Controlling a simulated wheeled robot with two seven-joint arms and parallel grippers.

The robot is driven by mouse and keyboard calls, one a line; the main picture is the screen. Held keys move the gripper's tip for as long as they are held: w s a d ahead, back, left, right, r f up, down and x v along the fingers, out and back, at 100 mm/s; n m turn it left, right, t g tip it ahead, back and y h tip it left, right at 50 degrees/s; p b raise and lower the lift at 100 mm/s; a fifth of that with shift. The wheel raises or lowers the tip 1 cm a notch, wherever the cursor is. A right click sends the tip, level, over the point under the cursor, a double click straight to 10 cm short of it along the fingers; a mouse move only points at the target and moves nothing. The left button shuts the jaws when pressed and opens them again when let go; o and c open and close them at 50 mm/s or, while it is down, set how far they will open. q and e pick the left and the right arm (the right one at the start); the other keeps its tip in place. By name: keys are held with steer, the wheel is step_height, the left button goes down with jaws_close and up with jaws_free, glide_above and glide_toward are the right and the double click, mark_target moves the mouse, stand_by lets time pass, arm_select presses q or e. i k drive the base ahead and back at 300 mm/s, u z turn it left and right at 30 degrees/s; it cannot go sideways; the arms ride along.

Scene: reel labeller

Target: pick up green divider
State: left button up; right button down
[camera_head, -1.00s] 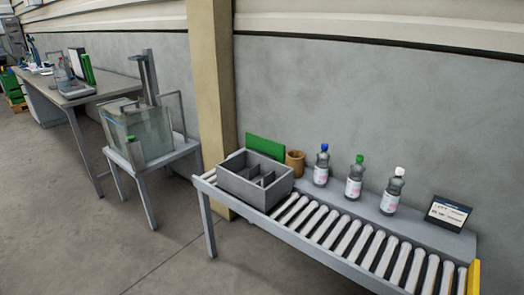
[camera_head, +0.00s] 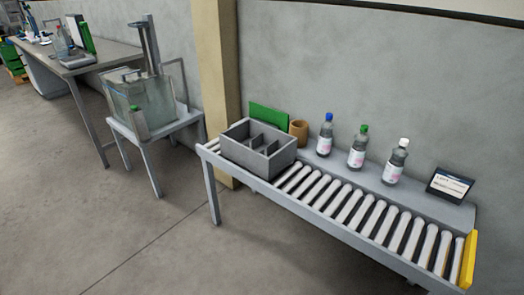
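The green divider (camera_head: 268,117) is a flat green panel standing upright at the back left of the roller conveyor, behind a grey box (camera_head: 231,154) with inner compartments. The box hides the lower part of the green panel. Another green upright panel (camera_head: 87,38) stands on the far desk at the upper left; I cannot tell if it is the same kind of thing. Neither of my grippers shows in the head view.
The roller conveyor (camera_head: 345,207) has a back shelf with a brown cup (camera_head: 299,131), three bottles (camera_head: 357,147) with blue, green and white caps, and a small sign (camera_head: 450,185). A glass tank (camera_head: 142,102) stands on a small table at left. The floor (camera_head: 150,235) in front is clear.

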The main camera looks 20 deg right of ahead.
mark_target(281, 120)
steer(key=u, duration=0.25)
steer(key=i, duration=0.4)
steer(key=u, duration=0.7)
steer(key=i, duration=1.55)
steer(key=z, duration=0.35)
